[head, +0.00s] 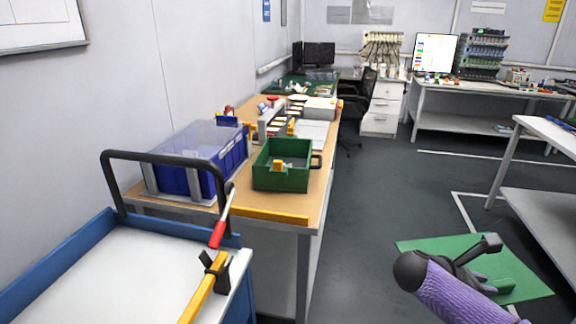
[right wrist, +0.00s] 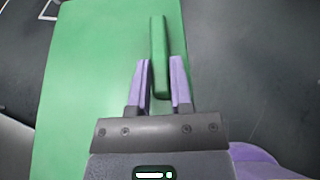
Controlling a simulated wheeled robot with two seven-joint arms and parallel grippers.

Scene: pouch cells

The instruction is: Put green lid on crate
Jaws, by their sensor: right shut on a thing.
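The green lid (head: 425,246) is a flat sheet with a raised bar handle (right wrist: 160,35). In the head view it shows at the lower right, over the dark floor. My right gripper (right wrist: 160,68) is shut on the handle, one finger on each side of it. The gripper also shows in the head view (head: 478,272). I cannot tell how high the lid is above the floor. A green crate (head: 281,179) with an open top stands on the wooden bench, left of and beyond the lid. A small yellow thing lies inside it. My left gripper is out of view.
The wooden bench (head: 262,205) has a yellow strip along its near edge. A blue crate (head: 178,180) stands left of the green one. A blue-edged trolley (head: 120,275) with a black handle is in front. Open floor (head: 375,195) lies right of the bench, with a white table (head: 550,132) beyond.

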